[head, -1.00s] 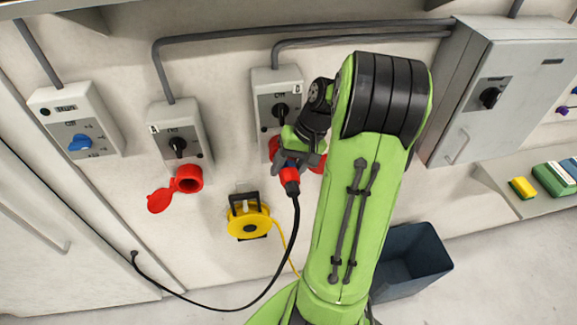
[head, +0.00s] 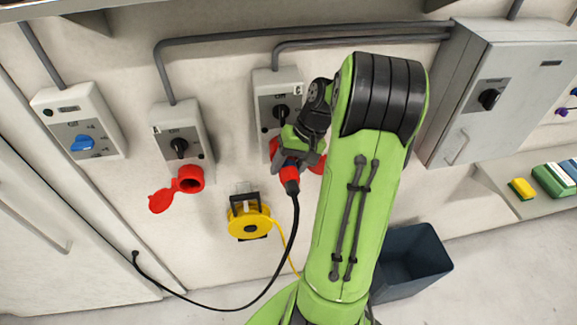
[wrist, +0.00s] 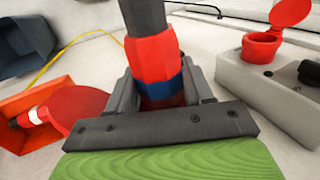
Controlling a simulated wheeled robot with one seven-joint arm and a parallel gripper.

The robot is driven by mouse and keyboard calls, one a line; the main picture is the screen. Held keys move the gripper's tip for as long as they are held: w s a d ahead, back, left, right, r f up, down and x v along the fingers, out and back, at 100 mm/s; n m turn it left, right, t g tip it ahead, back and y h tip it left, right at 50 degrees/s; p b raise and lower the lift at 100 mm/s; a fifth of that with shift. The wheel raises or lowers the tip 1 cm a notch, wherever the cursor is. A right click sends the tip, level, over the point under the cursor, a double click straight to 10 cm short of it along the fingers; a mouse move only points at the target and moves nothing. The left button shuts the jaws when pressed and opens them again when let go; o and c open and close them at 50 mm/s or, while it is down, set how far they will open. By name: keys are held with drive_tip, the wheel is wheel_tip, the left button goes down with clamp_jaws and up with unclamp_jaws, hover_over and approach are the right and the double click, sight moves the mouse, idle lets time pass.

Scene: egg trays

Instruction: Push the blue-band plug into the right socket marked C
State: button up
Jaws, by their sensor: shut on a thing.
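The red plug with a blue band (wrist: 152,55) is held in my gripper (wrist: 166,92), whose jaws are shut around it at the band. In the head view the plug (head: 290,180) hangs below my gripper (head: 297,160), with its black cable running down. The right socket box (head: 279,78) is grey with a black knob and a small label at its upper right. My gripper is in front of its red socket, of which only red edges (head: 319,164) show. A red round lid (wrist: 84,106) is beside the jaws in the wrist view. Contact between plug and socket is hidden.
The left socket box (head: 176,122) has an open red socket (head: 190,179). A yellow cable reel (head: 248,225) is below on the wall. A dark bin (head: 418,262) stands at lower right. A large grey cabinet (head: 500,60) is to the right. The plug's cable trails left.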

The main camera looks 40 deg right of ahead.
drive_tip(key=shift+w+d+r, duration=0.1)
drive_tip(key=shift+w+r, duration=0.05)
drive_tip(key=shift+w, duration=0.05)
drive_tip(key=o, duration=0.7)
drive_tip(key=shift+a, duration=0.2)
drive_tip(key=shift+o, duration=0.2)
drive_tip(key=shift+d, duration=0.1)
drive_tip(key=p+v, duration=0.1)
drive_tip(key=v, duration=1.4)
drive_tip(key=shift+s+r, duration=0.2)
drive_tip(key=shift+r, duration=0.1)
